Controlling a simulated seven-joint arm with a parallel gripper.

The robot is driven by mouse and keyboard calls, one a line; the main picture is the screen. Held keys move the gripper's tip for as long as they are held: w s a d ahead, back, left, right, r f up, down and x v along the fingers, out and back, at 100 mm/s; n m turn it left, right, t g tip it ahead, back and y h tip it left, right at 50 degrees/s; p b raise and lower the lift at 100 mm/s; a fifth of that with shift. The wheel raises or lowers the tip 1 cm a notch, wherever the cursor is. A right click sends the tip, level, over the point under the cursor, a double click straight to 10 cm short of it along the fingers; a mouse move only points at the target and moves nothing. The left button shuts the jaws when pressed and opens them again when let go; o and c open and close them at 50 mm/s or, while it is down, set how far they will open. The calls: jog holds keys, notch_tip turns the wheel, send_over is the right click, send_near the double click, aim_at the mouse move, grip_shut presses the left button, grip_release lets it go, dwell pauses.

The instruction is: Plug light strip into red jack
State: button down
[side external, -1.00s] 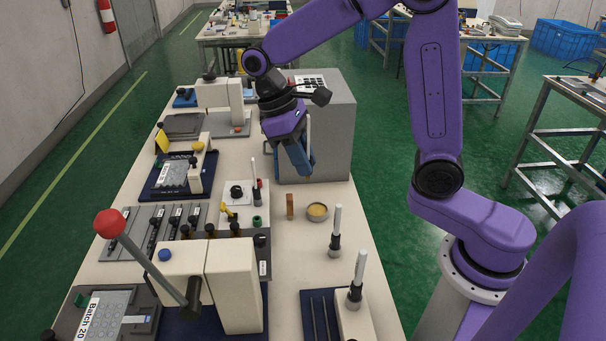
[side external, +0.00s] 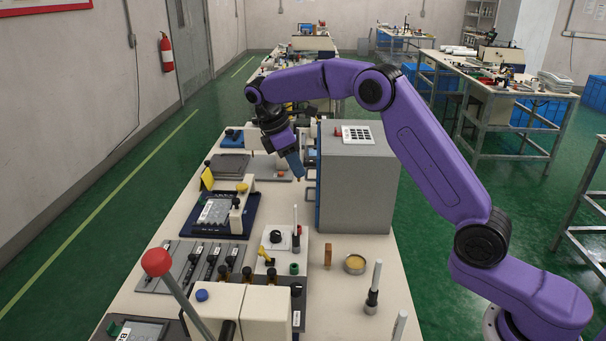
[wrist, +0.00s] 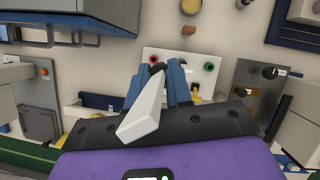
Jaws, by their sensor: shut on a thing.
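My gripper (side external: 300,177) is blue-fingered, tilted and raised above the bench in the side view, beside the grey cabinet. In the wrist view my gripper (wrist: 160,68) has its fingertips close together, shut on the dark end of a pale, tapered light strip (wrist: 143,112). The strip lies across the view, over the palm.
The grey cabinet (side external: 357,185) stands close to the right of my gripper. A brown block (side external: 328,257), a round dish (side external: 354,264) and another white stick (side external: 375,275) stand right of the panel. A yellow lever (side external: 265,254) rises from its left side.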

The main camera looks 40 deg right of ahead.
jog(key=w+d+n, duration=0.1)
jog(key=w+d, duration=0.1)
jog(key=w, duration=0.1)
send_over(300, 227)
jog(key=a, duration=0.1)
notch_tip(300, 227, down, 8)
jog(key=f, duration=0.1)
jog(key=shift+w+a+f, duration=0.15)
jog(key=shift+w+f, duration=0.15)
jog(key=shift+f, duration=0.1)
jog(key=shift+f, duration=2.75)
jog(key=shift+f, duration=1.45)
jog(key=c, duration=1)
grip_release()
jog(key=shift+o, duration=0.2)
